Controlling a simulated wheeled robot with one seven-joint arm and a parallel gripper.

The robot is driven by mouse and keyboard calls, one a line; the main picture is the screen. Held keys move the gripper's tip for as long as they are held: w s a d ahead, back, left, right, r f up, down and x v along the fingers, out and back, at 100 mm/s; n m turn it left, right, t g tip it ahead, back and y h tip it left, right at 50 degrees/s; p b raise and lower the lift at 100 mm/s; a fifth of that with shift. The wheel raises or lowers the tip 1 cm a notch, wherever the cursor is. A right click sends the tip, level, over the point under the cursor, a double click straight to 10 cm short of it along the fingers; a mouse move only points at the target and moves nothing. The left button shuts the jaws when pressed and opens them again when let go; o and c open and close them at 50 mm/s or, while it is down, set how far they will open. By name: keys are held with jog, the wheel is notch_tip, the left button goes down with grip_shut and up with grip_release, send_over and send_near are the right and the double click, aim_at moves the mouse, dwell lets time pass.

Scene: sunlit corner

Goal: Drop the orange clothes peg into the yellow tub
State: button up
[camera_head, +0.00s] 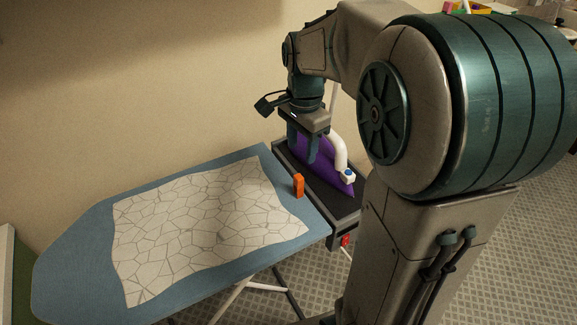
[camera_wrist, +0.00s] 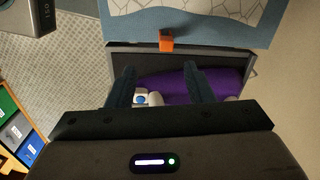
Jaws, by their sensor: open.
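The orange clothes peg (camera_head: 298,186) stands upright on the blue ironing board (camera_head: 75,255), near the end by the iron rest. In the wrist view the peg (camera_wrist: 166,42) shows beyond my fingertips, at the board's edge. My gripper (camera_head: 303,150) is open and empty, above the iron rest and close to the purple iron, apart from the peg. In the wrist view the two fingers of my gripper (camera_wrist: 159,72) are spread, pointing at the dark rest. I cannot make out the yellow tub for certain; a small yellow thing (camera_head: 480,9) shows at the top right, partly cut off.
The purple iron (camera_head: 323,170) with a white handle lies on the dark iron rest (camera_head: 345,215), beneath my gripper. A white patterned cloth (camera_head: 200,225) covers much of the board. Shelving with coloured boxes (camera_wrist: 18,130) stands at the wrist view's left. A wall runs behind the board.

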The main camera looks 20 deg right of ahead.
aim_at(299, 176)
jog(key=shift+m, duration=0.8)
jog(key=f, duration=0.4)
jog(key=w+f, duration=0.1)
jog(key=f, duration=0.9)
jog(key=shift+w+d+f, duration=0.1)
jog(key=shift+w+f, duration=0.15)
grip_shut()
